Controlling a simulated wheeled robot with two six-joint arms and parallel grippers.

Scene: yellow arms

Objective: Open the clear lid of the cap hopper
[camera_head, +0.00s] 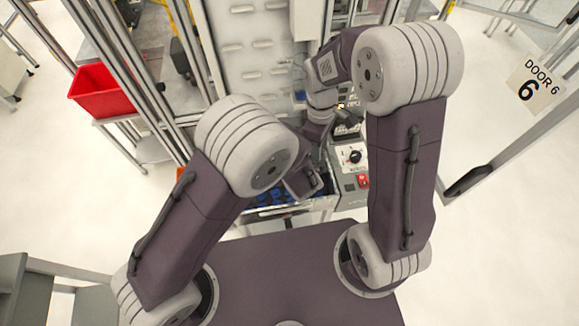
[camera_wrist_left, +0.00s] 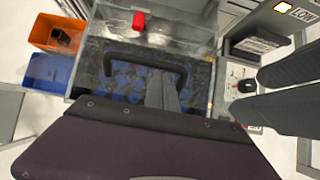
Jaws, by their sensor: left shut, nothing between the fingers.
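The cap hopper shows in the left wrist view as a metal-framed box (camera_wrist_left: 212,60) with blue caps inside. Its clear lid (camera_wrist_left: 120,85) lies over the caps and carries a black bar handle (camera_wrist_left: 138,59). My left gripper (camera_wrist_left: 160,78) is shut and empty, its fingertips at the handle's right part; I cannot tell whether they touch it. In the head view the hopper's blue caps (camera_head: 268,196) show partly, and my left arm hides the rest and the left fingers. My right gripper (camera_head: 345,122) is at the machine panel; its two fingers (camera_wrist_left: 250,93) look apart in the left wrist view.
A control panel (camera_head: 352,160) with a black knob and a red switch stands right of the hopper. Orange (camera_wrist_left: 57,35) and blue (camera_wrist_left: 48,73) bins sit left of it. A red piece (camera_wrist_left: 138,21) is at the hopper's far side. A red crate (camera_head: 102,92) stands farther left.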

